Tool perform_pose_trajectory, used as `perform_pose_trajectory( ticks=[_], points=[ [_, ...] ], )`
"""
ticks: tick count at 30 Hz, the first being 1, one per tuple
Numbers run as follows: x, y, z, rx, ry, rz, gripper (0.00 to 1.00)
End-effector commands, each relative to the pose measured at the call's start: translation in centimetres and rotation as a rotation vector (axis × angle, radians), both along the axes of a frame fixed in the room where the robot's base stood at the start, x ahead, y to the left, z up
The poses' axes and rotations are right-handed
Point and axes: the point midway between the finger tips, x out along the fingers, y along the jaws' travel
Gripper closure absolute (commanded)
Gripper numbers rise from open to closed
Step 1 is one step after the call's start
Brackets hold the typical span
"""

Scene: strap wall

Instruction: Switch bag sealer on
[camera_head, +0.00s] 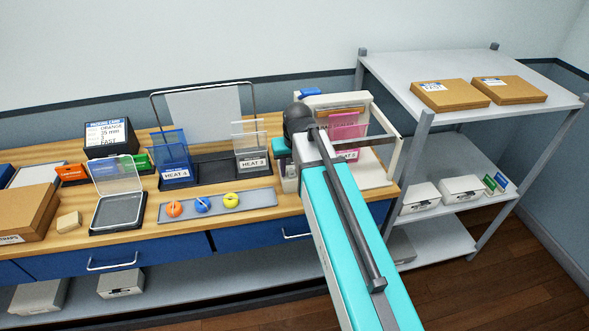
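The bag sealer appears to be the cream machine (374,172) at the right end of the wooden bench, with an upright frame and a pink sheet or bag (346,127) in it. A blue part (308,92) shows at its top left; I cannot tell whether it is the switch. My teal arm crosses in front of the machine and hides much of its left and front. My gripper (288,182) is just left of the machine, low beside the arm's dark elbow. It is mostly hidden, and its fingers are not clear.
Left of the machine stand a rack (214,171) with HEAT cards and a grey tray (260,199) with orange, blue and yellow balls. A clear-lidded box (118,205) and a packing card (110,134) are farther left. A metal shelf (450,75) with cartons stands right.

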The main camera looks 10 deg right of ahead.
Motion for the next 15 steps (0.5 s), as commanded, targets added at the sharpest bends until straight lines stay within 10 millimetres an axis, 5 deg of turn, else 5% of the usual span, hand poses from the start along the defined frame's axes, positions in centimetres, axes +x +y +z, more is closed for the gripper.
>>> perform_pose_trajectory(
  ticks=[15],
  points=[
    [-1.0,0.0,3.7,0.0,-0.001,0.0,0.61]
  ],
)
